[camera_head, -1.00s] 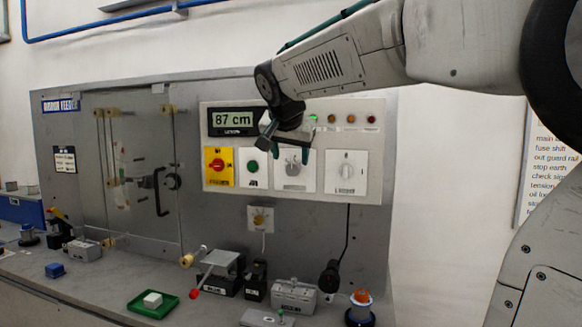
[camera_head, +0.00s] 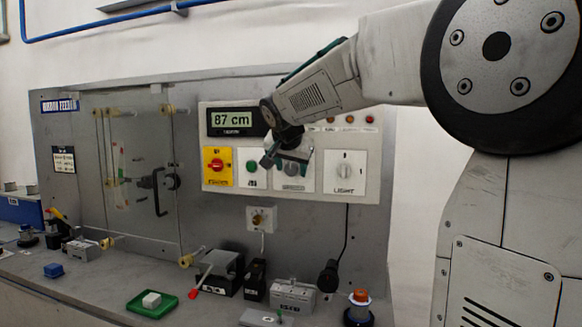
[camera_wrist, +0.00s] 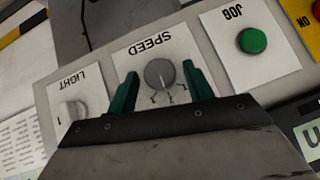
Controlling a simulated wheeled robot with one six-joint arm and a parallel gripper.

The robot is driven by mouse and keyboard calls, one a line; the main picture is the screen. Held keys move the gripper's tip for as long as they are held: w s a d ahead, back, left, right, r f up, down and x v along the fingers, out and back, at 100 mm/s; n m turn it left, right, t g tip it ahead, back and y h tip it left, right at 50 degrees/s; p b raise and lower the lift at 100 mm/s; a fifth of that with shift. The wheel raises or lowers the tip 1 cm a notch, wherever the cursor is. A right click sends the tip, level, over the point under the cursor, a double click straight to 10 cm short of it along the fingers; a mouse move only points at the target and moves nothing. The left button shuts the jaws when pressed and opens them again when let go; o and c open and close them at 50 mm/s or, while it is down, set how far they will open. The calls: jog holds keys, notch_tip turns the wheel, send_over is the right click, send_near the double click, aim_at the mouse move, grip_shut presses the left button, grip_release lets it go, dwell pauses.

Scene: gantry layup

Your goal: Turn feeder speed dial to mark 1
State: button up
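The feeder speed dial (camera_wrist: 160,73) is a round grey knob on a white plate lettered SPEED (camera_wrist: 136,50), upside down in the wrist view. Its scale ticks show on the side toward my gripper, but the mark numbers are too small to read. A pale pointer line on the knob points roughly toward those ticks. My gripper (camera_wrist: 161,76) is open, with one green finger on each side of the dial and visible gaps between. I cannot tell how far the fingertips are from the plate. In the head view my gripper (camera_head: 288,163) covers much of the speed plate (camera_head: 294,184).
The LIGHT dial (camera_head: 344,170) is right of the speed plate. A green JOG button (camera_head: 252,166) and a red knob on yellow (camera_head: 217,165) are left. A small dial plate (camera_head: 261,219) sits below.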

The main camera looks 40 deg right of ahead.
jog(key=c, duration=0.8)
jog(key=shift+o, duration=0.2)
jog(key=shift+w+a+n+g+h, duration=0.1)
jog(key=shift+w+n+g+h, duration=0.05)
jog(key=shift+n+g+h, duration=0.4)
jog(key=shift+w+a+n+g+h, duration=0.1)
jog(key=shift+n+g+h, duration=0.2)
jog(key=shift+g, duration=0.35)
jog(key=shift+w+a+f+n+g+h, duration=0.1)
jog(key=shift+n+g+h, duration=0.45)
jog(key=shift+g+h, duration=0.2)
jog(key=shift+w+a+f+n+g+h, duration=0.1)
jog(key=shift+n+g+h, duration=0.4)
jog(key=shift+g+h, duration=0.25)
jog(key=o, duration=1)
jog(key=shift+r, duration=0.1)
